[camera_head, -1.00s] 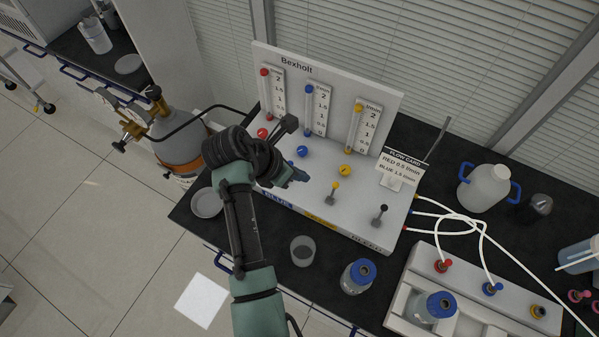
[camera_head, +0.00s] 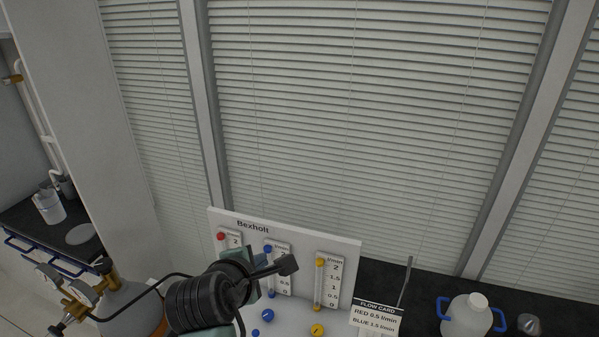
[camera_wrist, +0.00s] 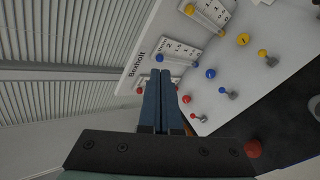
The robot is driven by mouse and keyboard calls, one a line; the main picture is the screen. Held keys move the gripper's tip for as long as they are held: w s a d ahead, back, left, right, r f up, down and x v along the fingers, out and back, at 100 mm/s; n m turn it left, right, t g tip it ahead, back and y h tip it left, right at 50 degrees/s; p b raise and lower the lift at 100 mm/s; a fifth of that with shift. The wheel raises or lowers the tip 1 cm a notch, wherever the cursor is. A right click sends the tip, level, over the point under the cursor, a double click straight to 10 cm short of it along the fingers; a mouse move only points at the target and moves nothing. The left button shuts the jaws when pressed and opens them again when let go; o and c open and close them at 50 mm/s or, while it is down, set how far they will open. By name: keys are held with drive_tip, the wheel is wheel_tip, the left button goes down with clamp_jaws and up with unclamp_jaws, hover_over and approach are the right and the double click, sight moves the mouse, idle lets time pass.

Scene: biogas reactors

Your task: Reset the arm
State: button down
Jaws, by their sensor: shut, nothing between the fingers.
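My gripper (camera_wrist: 159,76) is shut and empty in the wrist view, its two blue fingers side by side. It points at the white Bexholt flow panel (camera_wrist: 120,72); I cannot tell how near the fingertips are. In the head view my arm comes up from the bottom edge in front of the left part of the panel (camera_head: 300,226), and my fingers cannot be made out there. In the wrist view the red knob (camera_wrist: 186,99) is just right of the fingers, with the blue knob (camera_wrist: 210,73) and yellow knob (camera_wrist: 243,39) farther right.
A gas cylinder (camera_head: 125,305) with gauges stands left of my arm. Right of the panel are a flow card (camera_head: 378,316) and a white jug (camera_head: 467,316) with blue handles. Window blinds (camera_head: 370,120) fill the wall behind. Small levers (camera_wrist: 223,90) stick up from the panel's base.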

drive_tip(key=s+d+r+m+t+y+b, duration=0.15)
drive_tip(key=r+m+t, duration=0.4)
drive_tip(key=r, duration=0.65)
drive_tip(key=s+d+r+m+t+b, duration=0.15)
drive_tip(key=d+r+m+t, duration=0.35)
drive_tip(key=r, duration=0.7)
drive_tip(key=s+d+r+m+t+b, duration=0.1)
drive_tip(key=s+r+m+t+b, duration=0.2)
drive_tip(key=s+r, duration=1.2)
drive_tip(key=r+m+t, duration=0.1)
drive_tip(key=m+t, duration=0.2)
drive_tip(key=m, duration=0.3)
drive_tip(key=shift+s, duration=0.2)
drive_tip(key=shift+f+t, duration=0.1)
drive_tip(key=shift+t, duration=0.15)
